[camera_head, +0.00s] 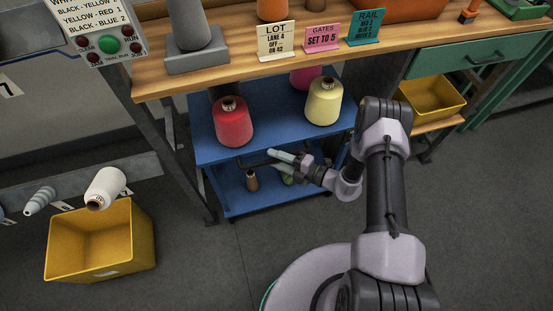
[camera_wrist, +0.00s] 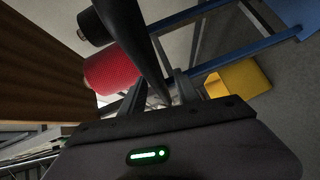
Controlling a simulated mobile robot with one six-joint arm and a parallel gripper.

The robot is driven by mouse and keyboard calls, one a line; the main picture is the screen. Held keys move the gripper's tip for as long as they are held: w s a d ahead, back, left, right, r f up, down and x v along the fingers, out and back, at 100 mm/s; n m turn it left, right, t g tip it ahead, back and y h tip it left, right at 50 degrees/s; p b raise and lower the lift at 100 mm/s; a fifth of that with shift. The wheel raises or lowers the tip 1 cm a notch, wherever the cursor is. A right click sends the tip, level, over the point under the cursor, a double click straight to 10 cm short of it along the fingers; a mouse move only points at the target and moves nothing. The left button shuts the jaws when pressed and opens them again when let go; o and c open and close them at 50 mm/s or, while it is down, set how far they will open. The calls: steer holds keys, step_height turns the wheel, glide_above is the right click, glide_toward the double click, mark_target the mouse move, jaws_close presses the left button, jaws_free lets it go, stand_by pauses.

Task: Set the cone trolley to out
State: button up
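The blue cone trolley (camera_head: 213,152) stands under the wooden bench, partly rolled in beneath it. Its upper shelf carries a red cone (camera_head: 233,122), a yellow cone (camera_head: 324,102) and a pink cone partly hidden by the bench. A dark bar (camera_head: 252,162) runs along the trolley's front, just below the upper shelf. My gripper (camera_head: 274,154) is at this bar, in front of the shelf edge. In the wrist view a dark bar (camera_wrist: 145,45) runs down to my fingers (camera_wrist: 176,90). Whether they grip it is unclear.
The lower shelf holds a small brown cone (camera_head: 251,180) and a greenish item beside my wrist. A yellow bin (camera_head: 100,245) stands at left; another yellow bin (camera_head: 432,98) sits on a low shelf at right. The floor in front of the trolley is largely clear.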

jaws_close()
stand_by(1.3)
